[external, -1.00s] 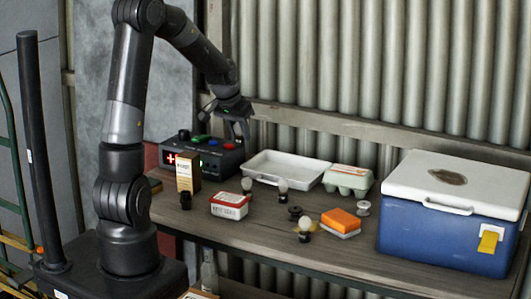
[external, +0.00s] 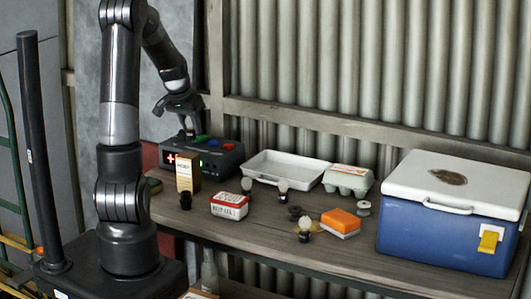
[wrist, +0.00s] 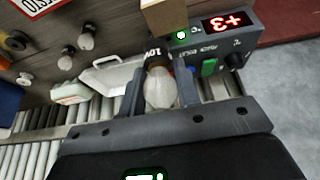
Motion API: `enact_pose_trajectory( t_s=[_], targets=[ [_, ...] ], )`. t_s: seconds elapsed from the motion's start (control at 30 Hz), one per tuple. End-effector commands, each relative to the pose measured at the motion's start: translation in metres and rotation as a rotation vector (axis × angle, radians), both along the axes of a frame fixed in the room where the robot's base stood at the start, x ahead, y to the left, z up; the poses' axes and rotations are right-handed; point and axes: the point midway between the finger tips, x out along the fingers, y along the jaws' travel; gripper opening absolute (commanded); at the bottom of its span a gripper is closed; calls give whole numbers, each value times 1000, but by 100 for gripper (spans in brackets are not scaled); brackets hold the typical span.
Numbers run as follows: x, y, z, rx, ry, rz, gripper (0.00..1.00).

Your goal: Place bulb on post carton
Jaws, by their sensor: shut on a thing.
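My gripper (external: 188,131) is shut on a bulb, above the left part of the bench near the black control box. In the wrist view the bulb (wrist: 160,90), pale glass with a dark base, sits between the two fingers of my gripper (wrist: 160,92). The bulb is hard to make out in the external view. A tall tan carton (external: 188,173), which I take for the post carton, stands upright at the bench's left, below my gripper in the picture. Part of it shows in the wrist view (wrist: 175,17), apart from the bulb's glass.
The control box (external: 222,159) with coloured buttons stands behind the carton. A black fitting (external: 186,201), a red-and-white box (external: 229,205), several bulbs, a white tray (external: 262,179), an egg carton (external: 348,181), an orange sponge (external: 340,220) and a blue cooler (external: 440,232) occupy the bench.

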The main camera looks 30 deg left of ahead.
Motion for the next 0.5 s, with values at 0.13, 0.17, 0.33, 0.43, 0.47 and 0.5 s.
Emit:
enact_pose_trajectory(
  t_s=[0.13, 0.17, 0.33, 0.43, 0.47, 0.5],
  targets=[
    [4, 17, -11, -1, 1, 1, 7],
    [5, 18, -12, -1, 1, 0, 7],
    [5, 20, -30, -2, 3, -1, 7],
    [5, 19, -44, -1, 3, -1, 7],
    [5, 19, -48, 0, 3, -2, 7],
    [5, 19, -51, 0, 2, -2, 7]
  ],
)
